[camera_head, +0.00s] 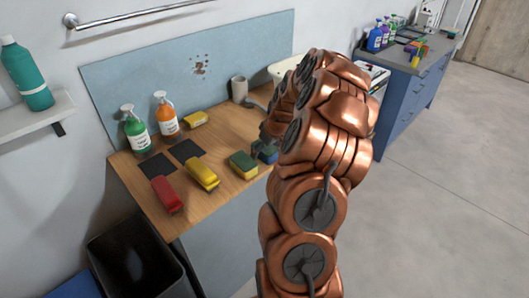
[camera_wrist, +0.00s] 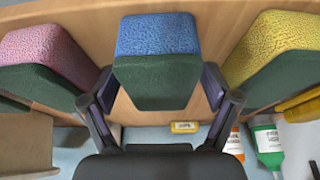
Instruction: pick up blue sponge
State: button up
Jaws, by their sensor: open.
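The blue sponge (camera_wrist: 157,35) has a blue top and a dark green lower part. It fills the upper middle of the wrist view, between the two fingers of my gripper (camera_wrist: 158,84). The fingers are spread, one on each side of its green part; I cannot tell whether they touch it. In the head view the blue sponge (camera_head: 269,155) shows only in part at the worktop's front edge, with my copper arm covering the rest.
A yellow and green sponge (camera_head: 243,165) sits close beside it; a pink and green sponge (camera_wrist: 50,55) is on the other side. The wooden worktop (camera_head: 222,158) also holds brushes, spray bottles (camera_head: 136,133), dark pads and a grey cup (camera_head: 239,89).

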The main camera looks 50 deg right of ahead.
jog(key=shift+c, duration=0.2)
jog(key=c, duration=0.8)
jog(key=shift+r+p, duration=0.15)
jog(key=shift+p, duration=0.2)
jog(key=shift+r+p, duration=0.25)
jog(key=shift+p, duration=0.15)
jog(key=shift+d+r+b, duration=0.1)
jog(key=shift+r+b, duration=0.25)
jog(key=shift+b, duration=0.1)
notch_tip(320, 180, up, 9)
jog(key=b, duration=0.3)
